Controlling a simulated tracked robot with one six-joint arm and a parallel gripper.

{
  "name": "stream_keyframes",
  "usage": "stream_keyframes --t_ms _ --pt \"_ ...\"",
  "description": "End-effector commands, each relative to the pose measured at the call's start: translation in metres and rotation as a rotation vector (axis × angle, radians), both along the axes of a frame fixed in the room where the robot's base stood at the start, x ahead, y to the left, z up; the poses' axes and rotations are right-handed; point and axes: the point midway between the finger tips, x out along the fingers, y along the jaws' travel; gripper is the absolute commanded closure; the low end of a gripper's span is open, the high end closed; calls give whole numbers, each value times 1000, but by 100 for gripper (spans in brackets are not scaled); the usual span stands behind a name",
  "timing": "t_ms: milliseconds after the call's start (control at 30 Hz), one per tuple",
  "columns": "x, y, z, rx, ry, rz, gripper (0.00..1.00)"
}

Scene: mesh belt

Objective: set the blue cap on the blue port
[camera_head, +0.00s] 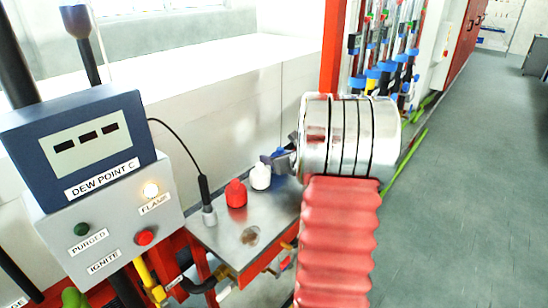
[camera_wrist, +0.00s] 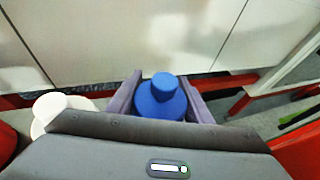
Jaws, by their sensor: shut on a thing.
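The blue cap (camera_wrist: 161,97) is between the two grey fingers of my gripper (camera_wrist: 160,92), which is shut on it, in the wrist view. In the head view my gripper (camera_head: 283,162) shows beside the white cap, largely covered by my silver wrist, and only a little of the blue cap (camera_head: 280,151) shows. I cannot tell whether the cap touches what is under it. I cannot make out the blue port in either view.
A white cap (camera_head: 261,177) and a red cap (camera_head: 236,193) stand on a metal shelf (camera_head: 222,236), left of my gripper. A probe (camera_head: 208,205) on a black cable stands at its left. A control box (camera_head: 112,220) is farther left. A pale wall panel lies behind.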

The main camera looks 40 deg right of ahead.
Motion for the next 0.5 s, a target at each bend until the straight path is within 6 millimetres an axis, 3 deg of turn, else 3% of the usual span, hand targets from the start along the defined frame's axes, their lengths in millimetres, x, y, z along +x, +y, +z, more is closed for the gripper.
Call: stream_keyframes --t_ms 500 --pt "0 0 -8 1 0 0 76"
